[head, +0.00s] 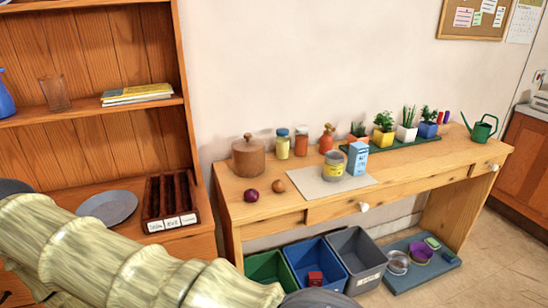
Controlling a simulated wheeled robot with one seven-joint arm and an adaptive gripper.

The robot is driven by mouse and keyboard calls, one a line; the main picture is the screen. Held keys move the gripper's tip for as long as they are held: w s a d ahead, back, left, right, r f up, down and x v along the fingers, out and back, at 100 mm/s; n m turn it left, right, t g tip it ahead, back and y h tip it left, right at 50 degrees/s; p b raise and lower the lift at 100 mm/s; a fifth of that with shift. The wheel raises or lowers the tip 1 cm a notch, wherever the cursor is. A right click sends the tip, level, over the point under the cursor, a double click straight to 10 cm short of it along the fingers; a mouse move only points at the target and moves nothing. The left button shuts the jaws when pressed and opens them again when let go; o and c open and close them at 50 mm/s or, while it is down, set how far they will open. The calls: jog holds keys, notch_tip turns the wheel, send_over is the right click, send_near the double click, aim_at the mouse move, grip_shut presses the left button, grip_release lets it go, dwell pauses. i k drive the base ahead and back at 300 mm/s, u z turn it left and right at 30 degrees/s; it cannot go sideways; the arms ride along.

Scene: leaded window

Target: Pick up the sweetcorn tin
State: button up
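A small grey tin with a yellow label (333,167) stands upright on a pale mat (312,185) on the wooden side table. It looks like the sweetcorn tin, but its label is too small to read. A blue and white carton (358,158) stands close beside it on the right. My arm crosses the lower left of the head view, well in front of the table. My gripper's fingers do not show.
On the table (410,178) are a lidded brown pot (249,158), jars, a red spray bottle (327,138), two onions, potted plants and a green watering can (480,128). Bins (352,255) stand below. A shelf unit with a cutlery tray (170,203) is left.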

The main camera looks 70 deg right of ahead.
aim_at(333, 163)
jog(key=u, duration=0.1)
jog(key=k, duration=1.25)
jog(key=z, duration=1.55)
jog(key=i, duration=0.35)
jog(key=u, duration=0.1)
